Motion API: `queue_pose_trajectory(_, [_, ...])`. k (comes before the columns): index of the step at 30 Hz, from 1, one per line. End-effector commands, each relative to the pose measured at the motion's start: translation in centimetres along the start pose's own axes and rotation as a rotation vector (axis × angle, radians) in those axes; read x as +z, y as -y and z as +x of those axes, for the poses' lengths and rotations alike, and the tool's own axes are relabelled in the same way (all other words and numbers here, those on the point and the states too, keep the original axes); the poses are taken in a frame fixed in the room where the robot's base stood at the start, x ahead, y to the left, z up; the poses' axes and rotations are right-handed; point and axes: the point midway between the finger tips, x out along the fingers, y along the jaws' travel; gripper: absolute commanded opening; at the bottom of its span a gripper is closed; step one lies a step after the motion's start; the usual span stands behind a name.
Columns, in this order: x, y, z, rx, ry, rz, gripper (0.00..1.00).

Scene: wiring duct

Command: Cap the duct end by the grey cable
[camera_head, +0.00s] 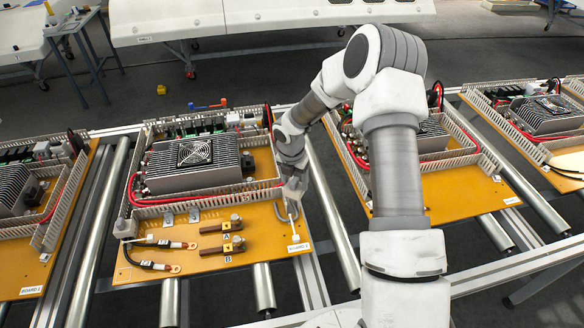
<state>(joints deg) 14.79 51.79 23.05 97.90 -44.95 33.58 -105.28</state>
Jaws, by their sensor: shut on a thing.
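The wiring duct (160,208) is a pale slotted channel framing the heat sink on the middle orange board. Its front run ends at the right, close to my gripper (292,205). A grey cable (282,211) loops at that right end, with a white tip (295,237) lying on the board in front. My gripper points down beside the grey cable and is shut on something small. The held piece is mostly hidden by the fingers, and I cannot tell whether it touches the duct. A light grey block (125,229) sits at the left front duct corner.
The heat sink with fan (193,160) fills the board's middle. A red cable (170,200) runs along the duct. Terminals A (233,225) and B (234,245) and a black lugged cable (150,264) lie in front. Neighbouring boards (450,190) stand on the roller conveyor (97,225).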

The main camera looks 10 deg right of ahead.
Motion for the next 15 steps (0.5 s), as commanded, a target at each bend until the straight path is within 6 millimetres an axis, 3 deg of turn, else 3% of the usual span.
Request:
queue_pose_trajectory(9, [1.4,-1.2,-0.3,0.072,-0.003,-0.467,0.17])
queue_pose_trajectory(15, [1.8,-1.6,-0.2,0.094,-0.002,-0.617,0.17])
